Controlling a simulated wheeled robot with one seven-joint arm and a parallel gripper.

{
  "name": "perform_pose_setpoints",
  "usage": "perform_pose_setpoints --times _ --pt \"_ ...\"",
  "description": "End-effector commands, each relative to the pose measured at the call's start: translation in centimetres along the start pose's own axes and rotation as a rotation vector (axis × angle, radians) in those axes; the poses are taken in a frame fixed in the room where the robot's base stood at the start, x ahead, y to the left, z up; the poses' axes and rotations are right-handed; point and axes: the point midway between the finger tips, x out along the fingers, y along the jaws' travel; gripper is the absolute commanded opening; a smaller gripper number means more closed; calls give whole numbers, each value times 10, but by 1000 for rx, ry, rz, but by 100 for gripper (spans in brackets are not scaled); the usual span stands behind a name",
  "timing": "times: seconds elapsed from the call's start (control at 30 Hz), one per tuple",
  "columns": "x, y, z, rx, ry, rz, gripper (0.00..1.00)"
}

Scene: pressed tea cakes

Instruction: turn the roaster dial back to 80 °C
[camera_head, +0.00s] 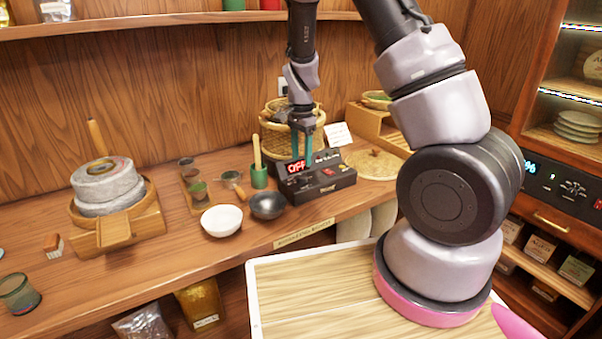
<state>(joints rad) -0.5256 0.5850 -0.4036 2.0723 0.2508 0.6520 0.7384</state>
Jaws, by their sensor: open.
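The roaster (322,184) is a low black box on the wooden counter, with a lit red display (297,167) that seems to read "OFF". Small controls show on its top and front, but I cannot pick out the dial or its setting; the fingers may hide it. My gripper (302,158) has teal fingers and points down at the roaster's top, just right of the display. It is open, with nothing visible between the fingers. I cannot tell whether a fingertip touches the roaster.
A wicker basket (279,142) and a white card (338,134) stand behind the roaster. A green cup (259,177), a dark bowl (268,206) and a white bowl (222,220) are to its left. A round woven mat (374,164) lies right. A stone mill (108,187) stands far left.

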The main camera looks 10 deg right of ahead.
Motion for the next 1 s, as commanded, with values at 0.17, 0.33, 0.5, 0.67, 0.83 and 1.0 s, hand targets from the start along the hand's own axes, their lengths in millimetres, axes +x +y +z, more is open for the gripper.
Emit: perform_pose_setpoints --times 0.17,0.33,0.5,0.67,0.83,1.0 --pt "35 1 -1 2 -1 4 57" --pt "56 1 -1 1 0 1 57" --pt "63 0 0 0 0 0 57" --pt "64 0 0 -1 0 -1 57" --pt "64 0 0 0 0 -1 22" --pt "64 0 0 -1 0 -1 0"
